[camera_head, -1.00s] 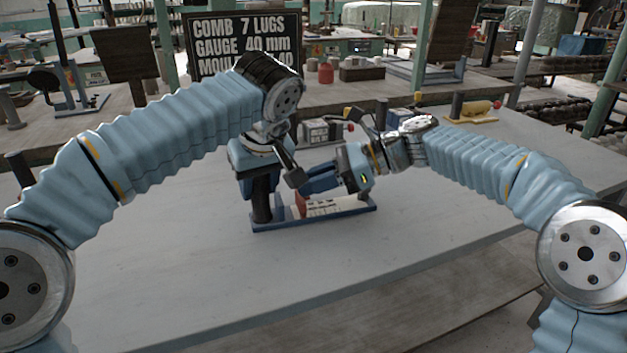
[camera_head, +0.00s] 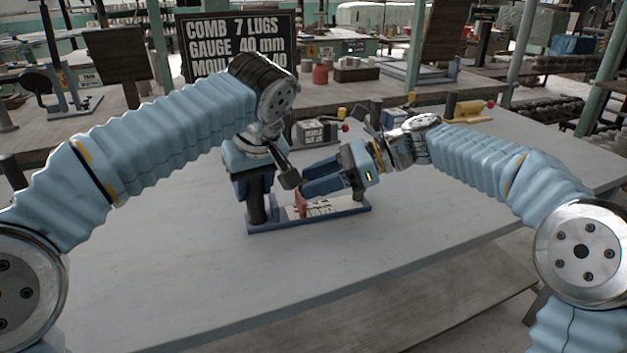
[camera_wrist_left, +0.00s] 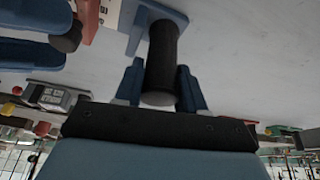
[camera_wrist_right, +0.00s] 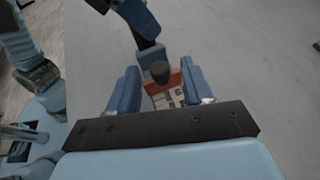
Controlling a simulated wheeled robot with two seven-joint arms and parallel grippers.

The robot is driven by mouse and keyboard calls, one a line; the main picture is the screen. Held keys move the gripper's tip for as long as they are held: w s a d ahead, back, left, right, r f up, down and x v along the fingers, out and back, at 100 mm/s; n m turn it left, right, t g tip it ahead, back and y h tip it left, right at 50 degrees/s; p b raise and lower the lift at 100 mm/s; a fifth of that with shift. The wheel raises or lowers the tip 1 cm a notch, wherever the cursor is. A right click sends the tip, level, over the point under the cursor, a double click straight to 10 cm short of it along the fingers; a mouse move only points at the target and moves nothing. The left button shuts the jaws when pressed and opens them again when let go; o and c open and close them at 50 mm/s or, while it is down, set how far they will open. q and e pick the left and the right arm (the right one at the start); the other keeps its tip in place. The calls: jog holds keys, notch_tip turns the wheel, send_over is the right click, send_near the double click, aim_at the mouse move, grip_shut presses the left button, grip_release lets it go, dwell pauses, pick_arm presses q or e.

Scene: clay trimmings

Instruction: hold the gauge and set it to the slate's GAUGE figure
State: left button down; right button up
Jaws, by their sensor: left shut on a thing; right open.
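The gauge has a blue base (camera_head: 358,209), a black post (camera_head: 257,208) at its left end, a white scale and a red slider (camera_head: 301,203) with a dark knob (camera_wrist_right: 160,72). My left gripper (camera_head: 250,182) is shut on the post, which shows between its fingers in the left wrist view (camera_wrist_left: 161,65). My right gripper (camera_head: 304,184) is open, its fingers on either side of the slider and knob in the right wrist view (camera_wrist_right: 158,85); contact cannot be told. The slider's reading is too small to read.
A grey box with a red knob (camera_head: 318,131) stands behind the gauge. A yellow item on a stand (camera_head: 468,108) is at the back right of the table (camera_head: 160,265). The table's front is clear.

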jog(key=v, duration=1.1)
jog(key=shift+d, duration=0.15)
pick_arm(q)
jog(key=c, duration=0.6)
grip_release()
